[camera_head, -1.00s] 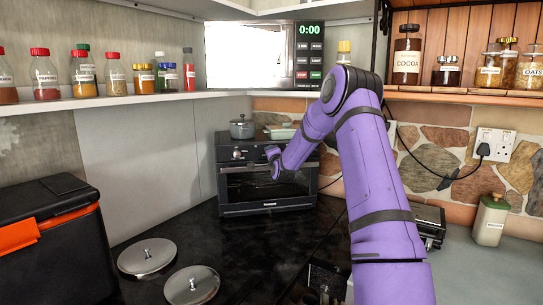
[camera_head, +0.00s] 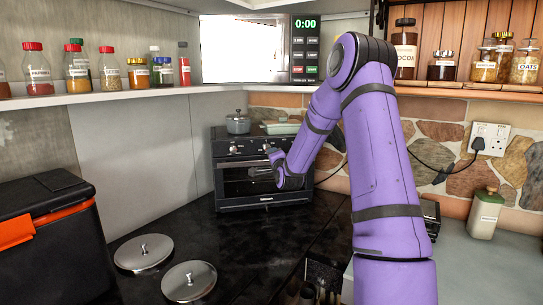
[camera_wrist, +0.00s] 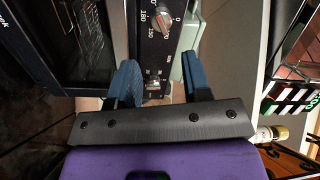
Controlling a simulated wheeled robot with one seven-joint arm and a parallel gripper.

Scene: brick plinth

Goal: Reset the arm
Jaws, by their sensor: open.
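My purple arm (camera_head: 380,160) reaches up and forward from the lower right in the head view, bent at a high elbow. Its end, my gripper (camera_head: 264,172), is in front of the toaster oven's upper front, near the door. In the wrist view my gripper (camera_wrist: 159,62) shows two blue fingers spread apart with nothing between them. The black oven (camera_head: 230,185) stands in the back corner of the dark counter. In the wrist view its dial panel (camera_wrist: 158,38) lies beyond the fingers. Whether the gripper touches the oven I cannot tell.
A grey pot (camera_head: 238,124) and a pale green dish (camera_head: 281,127) sit on the oven. Two metal lids (camera_head: 143,253) lie on the counter. A black box with an orange latch (camera_head: 45,235) is at left. Spice jars line the shelf (camera_head: 110,97). A bottle (camera_head: 485,214) stands right.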

